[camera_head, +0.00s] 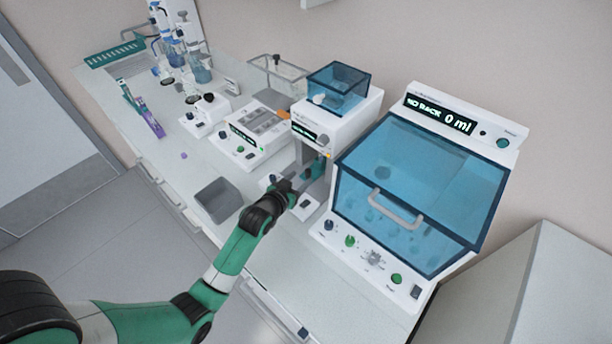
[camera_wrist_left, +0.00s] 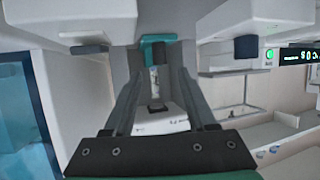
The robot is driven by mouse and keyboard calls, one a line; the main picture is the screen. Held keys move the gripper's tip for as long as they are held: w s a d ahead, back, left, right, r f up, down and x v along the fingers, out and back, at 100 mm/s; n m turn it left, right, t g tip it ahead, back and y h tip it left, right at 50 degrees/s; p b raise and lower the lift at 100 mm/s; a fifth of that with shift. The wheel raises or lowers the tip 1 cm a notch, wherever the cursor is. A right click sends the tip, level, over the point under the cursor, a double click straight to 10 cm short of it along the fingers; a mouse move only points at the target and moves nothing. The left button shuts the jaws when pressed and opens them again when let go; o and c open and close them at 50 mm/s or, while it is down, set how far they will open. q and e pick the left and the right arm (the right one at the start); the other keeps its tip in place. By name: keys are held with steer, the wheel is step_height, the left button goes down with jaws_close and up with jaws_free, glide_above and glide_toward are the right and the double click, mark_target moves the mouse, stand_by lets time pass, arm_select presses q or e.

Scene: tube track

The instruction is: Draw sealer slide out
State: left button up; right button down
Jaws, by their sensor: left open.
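The sealer (camera_head: 310,140) is a white upright unit with a small lit display and a clear blue box on top, left of the big blue-lidded machine. My left gripper (camera_head: 303,182) reaches into the front opening of the sealer from the left. In the left wrist view its two dark fingers (camera_wrist_left: 158,82) are spread apart. A teal T-shaped piece (camera_wrist_left: 157,39), which looks like the slide's handle, lies beyond and between the fingertips. Teal also shows in the opening in the head view (camera_head: 318,167). I cannot tell whether the fingers touch it. My right gripper is not in view.
The large machine with blue lid (camera_head: 420,195) and grey handle stands close on the right. A white instrument (camera_head: 256,128) stands left of the sealer. The bench left of the bin is mostly clear.

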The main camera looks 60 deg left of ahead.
mark_target(307, 172)
arm_select(q)
steer(key=b+x, duration=0.1)
steer(key=x, duration=0.4)
steer(key=shift+w+a+f, duration=0.1)
steer(key=shift+w+a, duration=0.1)
steer(key=shift+w, duration=0.05)
jaws_close()
stand_by(1.1)
